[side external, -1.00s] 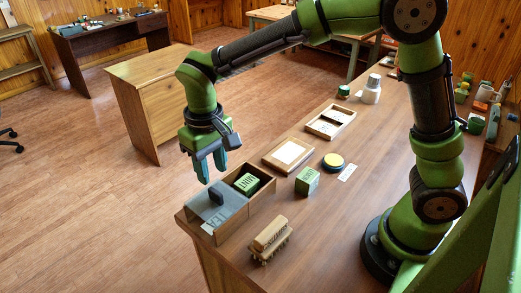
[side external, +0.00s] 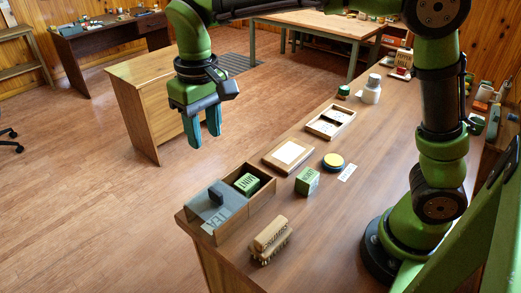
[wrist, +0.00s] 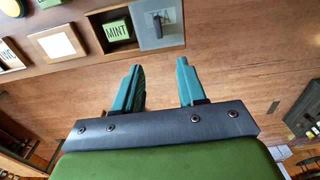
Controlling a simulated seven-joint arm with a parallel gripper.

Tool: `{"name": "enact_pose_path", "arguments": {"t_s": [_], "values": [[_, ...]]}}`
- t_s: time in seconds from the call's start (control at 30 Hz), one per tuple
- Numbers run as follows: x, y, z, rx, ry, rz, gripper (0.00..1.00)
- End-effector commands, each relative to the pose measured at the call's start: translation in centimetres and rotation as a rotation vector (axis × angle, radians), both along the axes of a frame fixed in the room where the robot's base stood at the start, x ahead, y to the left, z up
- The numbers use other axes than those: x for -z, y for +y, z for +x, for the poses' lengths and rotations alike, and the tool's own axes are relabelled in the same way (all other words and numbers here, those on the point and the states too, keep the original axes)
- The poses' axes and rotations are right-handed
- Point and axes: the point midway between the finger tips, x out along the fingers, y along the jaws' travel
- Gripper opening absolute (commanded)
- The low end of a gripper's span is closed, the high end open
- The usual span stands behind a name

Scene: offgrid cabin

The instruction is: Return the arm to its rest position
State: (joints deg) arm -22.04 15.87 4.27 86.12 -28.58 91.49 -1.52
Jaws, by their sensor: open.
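My gripper (side external: 204,132) hangs in the air above and behind the wooden box in the side view, pointing down. Its two teal fingers are apart with nothing between them, as the wrist view (wrist: 160,85) also shows. The wooden box (side external: 262,200) stands at the table's near left corner. A green box (side external: 247,184) marked MINT in the wrist view (wrist: 117,30) lies in its open part. A grey lid (side external: 222,212) with a dark handle (side external: 216,196) covers the other part. My arm is bent, with its upper links partly out of frame.
A wooden desk (side external: 150,100) stands behind. The air around my gripper is clear.

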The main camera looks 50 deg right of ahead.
Motion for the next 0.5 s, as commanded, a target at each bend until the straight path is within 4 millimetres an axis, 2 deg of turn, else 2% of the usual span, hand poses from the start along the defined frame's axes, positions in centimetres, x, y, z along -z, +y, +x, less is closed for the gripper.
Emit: {"name": "enact_pose_path", "arguments": {"t_s": [0.07, 0.17, 0.37, 0.5], "values": [[1.3, -0.1, -0.6, -0.018, 0.0, 0.011, 0.4], [1.4, -1.5, -1.9, -0.017, -0.041, 0.047, 0.4], [0.5, -6.2, -5.8, 0.062, -0.185, 0.146, 0.4], [0.2, -9.6, -9.1, 0.151, -0.307, 0.211, 0.4]]}}
